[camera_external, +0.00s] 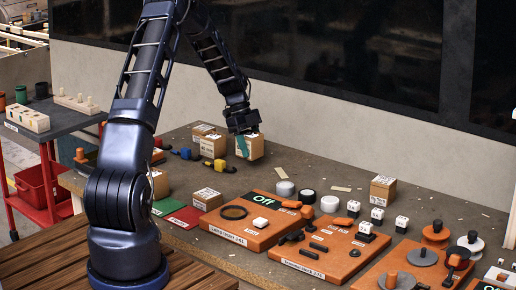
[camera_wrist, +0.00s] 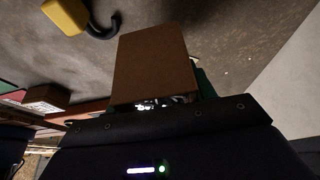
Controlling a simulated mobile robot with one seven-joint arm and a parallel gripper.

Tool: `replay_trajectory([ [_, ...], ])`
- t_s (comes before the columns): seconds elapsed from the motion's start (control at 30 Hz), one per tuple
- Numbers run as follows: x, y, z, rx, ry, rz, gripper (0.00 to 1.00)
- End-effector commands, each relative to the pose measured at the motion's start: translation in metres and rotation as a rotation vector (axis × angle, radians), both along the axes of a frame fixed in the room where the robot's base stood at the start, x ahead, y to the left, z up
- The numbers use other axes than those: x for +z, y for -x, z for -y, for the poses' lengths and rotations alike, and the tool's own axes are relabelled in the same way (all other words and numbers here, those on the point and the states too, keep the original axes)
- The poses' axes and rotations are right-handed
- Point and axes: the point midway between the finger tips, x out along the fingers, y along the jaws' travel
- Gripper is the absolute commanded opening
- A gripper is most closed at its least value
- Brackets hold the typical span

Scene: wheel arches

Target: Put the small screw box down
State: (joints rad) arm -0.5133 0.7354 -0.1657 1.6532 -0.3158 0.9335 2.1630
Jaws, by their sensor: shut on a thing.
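A small brown cardboard box with a white-marked top (camera_external: 254,148) is at my gripper (camera_external: 244,142), towards the back of the workbench (camera_external: 320,180). One teal finger shows against the box's left side, and my gripper is shut on the box. In the wrist view the box's plain brown face (camera_wrist: 155,62) fills the middle, with a bit of green finger (camera_wrist: 206,84) at its right edge. The box looks upright and close to the bench top. I cannot tell whether its underside touches the bench. The far finger is mostly hidden.
Similar boxes (camera_external: 213,145) stand just left of my gripper. A yellow piece with a dark hook (camera_external: 219,165) lies in front; it also shows in the wrist view (camera_wrist: 66,15). Orange boards (camera_external: 255,222) fill the front. Another box (camera_external: 383,189) stands right. Bench between is mostly clear.

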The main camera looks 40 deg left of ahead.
Motion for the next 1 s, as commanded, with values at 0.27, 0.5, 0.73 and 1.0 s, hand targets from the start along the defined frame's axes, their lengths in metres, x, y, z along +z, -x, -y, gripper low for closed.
replay_trajectory([
  [0.27,-0.034,0.000,0.001,-0.001,0.001,-0.003,0.25],
  [0.5,-0.041,0.000,0.001,-0.001,0.000,-0.001,0.25],
  [0.73,-0.044,0.000,0.000,-0.001,0.000,-0.001,0.56],
  [1.0,-0.043,0.000,0.000,0.000,0.000,-0.001,0.76],
])
